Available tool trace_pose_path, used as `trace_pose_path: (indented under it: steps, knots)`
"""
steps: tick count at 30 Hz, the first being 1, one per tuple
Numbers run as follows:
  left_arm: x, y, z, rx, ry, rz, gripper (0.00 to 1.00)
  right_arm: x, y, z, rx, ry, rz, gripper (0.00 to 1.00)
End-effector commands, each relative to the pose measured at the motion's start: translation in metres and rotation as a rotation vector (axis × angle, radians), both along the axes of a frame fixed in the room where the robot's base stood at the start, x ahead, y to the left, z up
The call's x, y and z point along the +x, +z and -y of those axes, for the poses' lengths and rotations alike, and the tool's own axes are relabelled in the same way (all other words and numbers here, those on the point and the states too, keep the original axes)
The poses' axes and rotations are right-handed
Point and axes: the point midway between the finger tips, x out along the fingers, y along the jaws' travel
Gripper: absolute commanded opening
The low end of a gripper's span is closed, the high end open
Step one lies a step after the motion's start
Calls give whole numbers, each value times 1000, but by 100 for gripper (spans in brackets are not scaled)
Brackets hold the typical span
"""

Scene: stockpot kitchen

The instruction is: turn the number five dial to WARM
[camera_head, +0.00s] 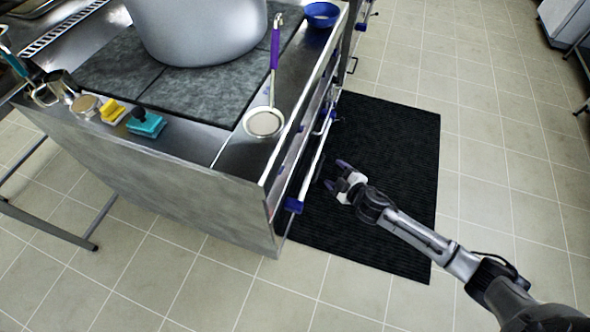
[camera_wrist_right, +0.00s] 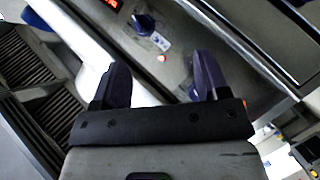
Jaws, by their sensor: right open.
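My right gripper (camera_head: 335,174) is open and empty, beside the front of the steel counter unit and above the black mat. In the right wrist view its two dark fingers (camera_wrist_right: 162,72) point towards a grey control panel (camera_wrist_right: 178,50). A dark dial (camera_wrist_right: 143,22) sits on that panel, ahead of the fingers and apart from them, with a small label beside it. A red lit display (camera_wrist_right: 113,3) is above the dial at the top edge. I cannot read any dial number or setting. In the head view the panel front is seen edge-on. My left gripper is not in view.
A big stockpot (camera_head: 200,28) stands on the dark cooktop (camera_head: 105,66). A purple-handled skimmer (camera_head: 264,122) lies near the front edge. A blue bowl (camera_head: 321,14) is at the back. A black floor mat (camera_head: 395,150) and open tiles lie to the right.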

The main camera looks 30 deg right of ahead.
Motion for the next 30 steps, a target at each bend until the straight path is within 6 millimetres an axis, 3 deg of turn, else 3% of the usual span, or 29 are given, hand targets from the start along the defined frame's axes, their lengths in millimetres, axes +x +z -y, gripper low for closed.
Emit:
trace_pose_path:
  steps: [4, 9, 17, 23, 30]
  knots:
    - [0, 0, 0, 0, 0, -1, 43, -3, -1, -24, 83, 209, 92, 68]
    - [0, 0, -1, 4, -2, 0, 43, -15, 16, -56, 191, 421, 175, 68]
    - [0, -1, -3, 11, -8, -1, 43, -28, 30, -78, 309, 568, 216, 68]
    - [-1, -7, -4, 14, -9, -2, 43, -13, 30, -91, 328, 565, 210, 68]
    - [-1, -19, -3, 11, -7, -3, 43, 23, 29, -120, 328, 564, 211, 68]
